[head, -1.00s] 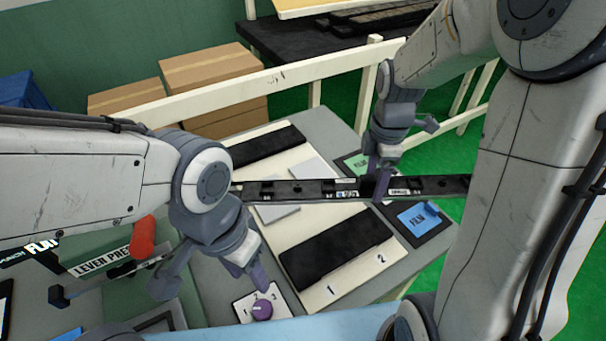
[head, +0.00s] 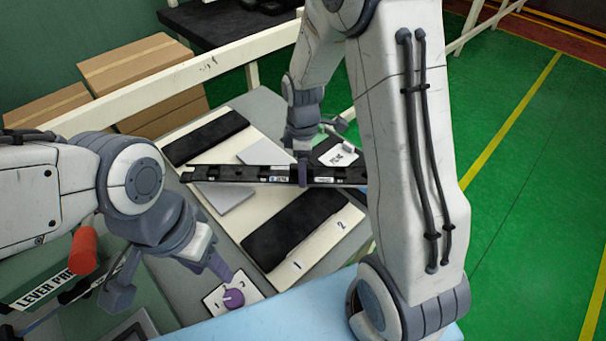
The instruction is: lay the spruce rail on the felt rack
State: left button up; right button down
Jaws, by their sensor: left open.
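A long black rail (head: 240,174) with small white labels, which I take for the spruce rail, is held level across the cream board. My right gripper (head: 303,173) is shut on it, right of its middle. Its right end reaches behind my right arm. The cream board (head: 228,224) has dark felt-like strips and printed numbers 1 and 2; I take it for the felt rack. The rail is apparently above the board, apart from it. My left gripper (head: 219,268) is open and empty, just above a purple knob (head: 233,298) on a white numbered plate.
A red handle (head: 84,250) stands by a sign reading LEVER PRE at the left. A pale card with print (head: 338,156) lies behind the rail. A cream railing (head: 215,67) runs behind the table, with cardboard boxes (head: 140,65) beyond. Green floor at right is clear.

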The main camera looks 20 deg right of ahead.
notch_tip(320, 180, down, 4)
jog(key=shift+w+r+p, duration=0.1)
jog(key=shift+p, duration=0.3)
jog(key=shift+f, duration=0.2)
jog(key=shift+f, duration=0.2)
grip_release()
jog(key=shift+r, duration=0.1)
